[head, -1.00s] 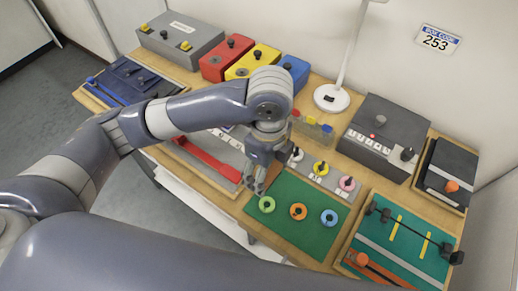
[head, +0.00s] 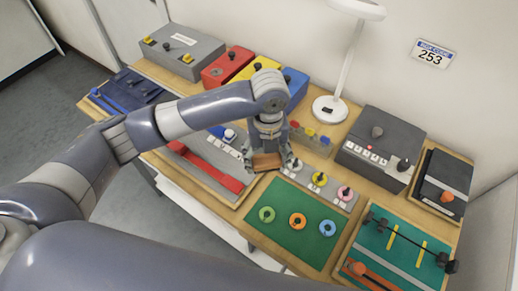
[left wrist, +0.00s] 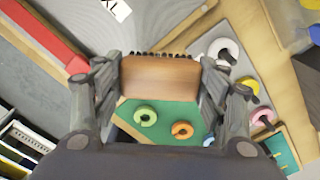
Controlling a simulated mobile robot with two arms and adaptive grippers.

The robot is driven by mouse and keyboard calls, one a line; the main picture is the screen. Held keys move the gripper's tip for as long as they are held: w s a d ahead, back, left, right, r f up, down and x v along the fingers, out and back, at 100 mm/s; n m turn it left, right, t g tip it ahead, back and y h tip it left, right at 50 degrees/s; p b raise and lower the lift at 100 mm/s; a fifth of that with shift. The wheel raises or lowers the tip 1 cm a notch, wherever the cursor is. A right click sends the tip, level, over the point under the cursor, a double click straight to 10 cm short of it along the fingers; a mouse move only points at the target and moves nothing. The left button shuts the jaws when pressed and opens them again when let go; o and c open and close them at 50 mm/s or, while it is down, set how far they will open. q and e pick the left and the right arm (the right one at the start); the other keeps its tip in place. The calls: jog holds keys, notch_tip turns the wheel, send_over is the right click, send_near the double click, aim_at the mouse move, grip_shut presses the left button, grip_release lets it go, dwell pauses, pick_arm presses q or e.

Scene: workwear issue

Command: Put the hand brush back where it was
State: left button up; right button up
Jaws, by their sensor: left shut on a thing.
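The hand brush (head: 266,162) has a brown wooden back and shows between the fingers of my left gripper (head: 265,152). In the left wrist view the brush (left wrist: 160,77) lies across the gap, its dark bristles pointing to the top of the picture. My left gripper (left wrist: 160,88) is shut on it, one finger at each end. The brush is in front of the green mat's (head: 285,238) far left corner, near the grey strip with rings (head: 330,187). I cannot tell its exact height above the table. My right gripper is not in view.
Green, orange and blue rings lie on the green mat. A red strap (head: 205,166) is on the board to the left. A white lamp (head: 330,108), coloured boxes (head: 227,67) and a grey switch box (head: 380,145) stand behind. A teal board (head: 400,250) is at the right.

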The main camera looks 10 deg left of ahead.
pick_arm(q)
jog(key=w+a, duration=0.2)
jog(key=w, duration=0.1)
jog(key=shift+w+a+f+p, duration=0.15)
jog(key=shift+w+a+p, duration=0.15)
jog(key=shift+p, duration=0.05)
jog(key=shift+a+f, duration=0.1)
jog(key=shift+f, duration=0.05)
notch_tip(320, 180, down, 3)
jog(key=shift+r+p, duration=0.1)
jog(key=shift+p, duration=0.6)
jog(key=shift+f, duration=0.25)
jog(key=shift+f, duration=0.1)
jog(key=o, duration=1)
